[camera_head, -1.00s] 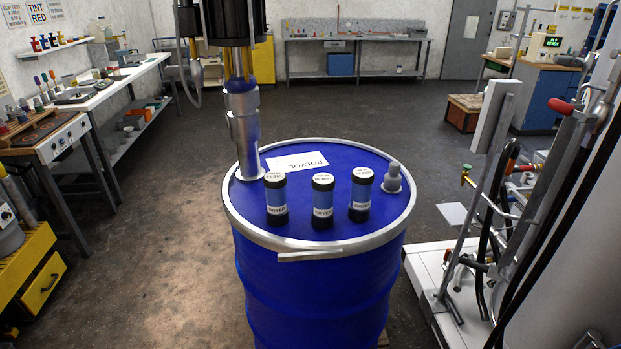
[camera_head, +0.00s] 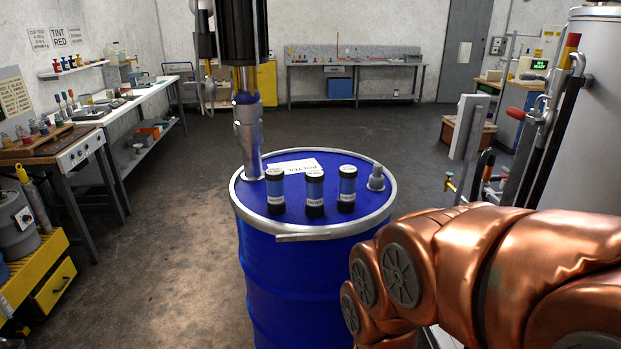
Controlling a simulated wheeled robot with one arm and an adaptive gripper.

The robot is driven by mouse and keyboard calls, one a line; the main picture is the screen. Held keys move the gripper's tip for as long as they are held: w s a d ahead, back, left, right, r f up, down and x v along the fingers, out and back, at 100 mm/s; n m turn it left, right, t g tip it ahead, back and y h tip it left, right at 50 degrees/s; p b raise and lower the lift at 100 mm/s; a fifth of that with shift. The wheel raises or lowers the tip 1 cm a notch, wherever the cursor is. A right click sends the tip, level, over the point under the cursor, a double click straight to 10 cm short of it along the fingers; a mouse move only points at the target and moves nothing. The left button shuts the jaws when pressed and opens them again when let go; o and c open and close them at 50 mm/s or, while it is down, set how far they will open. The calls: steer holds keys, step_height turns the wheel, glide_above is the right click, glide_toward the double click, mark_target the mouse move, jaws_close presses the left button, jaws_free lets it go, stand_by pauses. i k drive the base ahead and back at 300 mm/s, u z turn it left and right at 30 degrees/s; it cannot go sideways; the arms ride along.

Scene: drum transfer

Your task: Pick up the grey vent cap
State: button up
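The grey vent cap (camera_head: 376,177) stands upright on the right side of the blue drum's lid, near the silver rim. The blue drum (camera_head: 295,275) stands on the floor in the middle of the view. My copper-coloured arm enters from the lower right, in front of and to the right of the drum. My gripper is outside the view, so its state does not show. The cap is fully visible and nothing touches it.
Three dark cylinders labelled dryer, left (camera_head: 275,191), middle (camera_head: 314,192) and right (camera_head: 347,189), stand on the lid left of the cap. A tall metal pump tube (camera_head: 248,135) rises from the lid's left side. Open floor (camera_head: 165,240) lies left of the drum.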

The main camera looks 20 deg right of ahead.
mark_target(376, 180)
steer(key=u, duration=0.15)
steer(key=i, duration=1)
